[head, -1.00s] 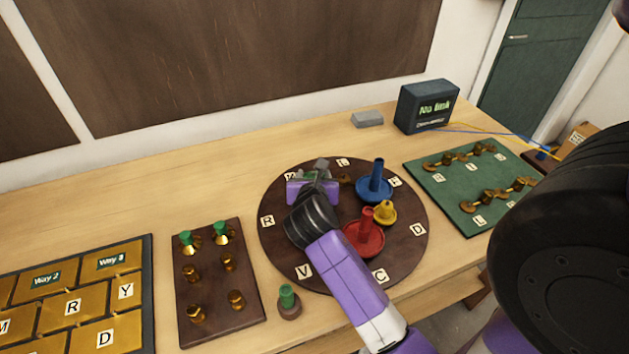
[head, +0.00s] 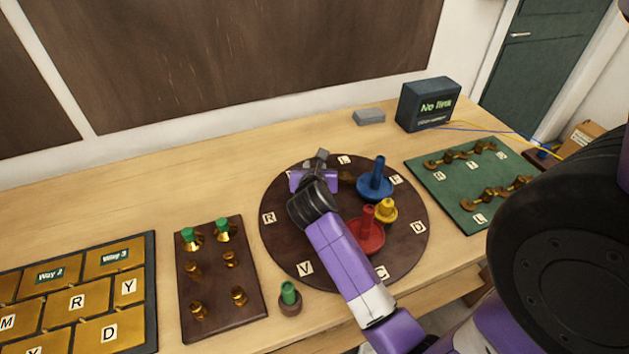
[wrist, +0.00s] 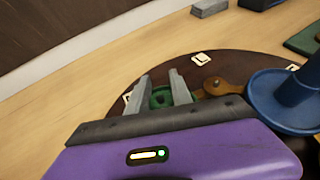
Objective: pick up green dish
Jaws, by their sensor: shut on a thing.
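My gripper (head: 320,162) is over the far left part of the round dark board (head: 285,255). In the wrist view my gripper (wrist: 161,84) has its two grey fingers closed on the green dish (wrist: 160,98), which shows as a green ring between them. In the head view my gripper and arm hide the green dish. I cannot tell whether the dish touches the board or is just above it. The blue dish (head: 376,185), with an upright post, stands right of my gripper. The red dish (head: 368,238) stands nearer, beside my arm.
A yellow piece (head: 386,210) is beside the red dish. A brass link (wrist: 220,86) lies on the board right of my fingers. A brown peg board (head: 218,290) and a green board (head: 455,180) flank the round board. A dark display box (head: 428,105) stands behind.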

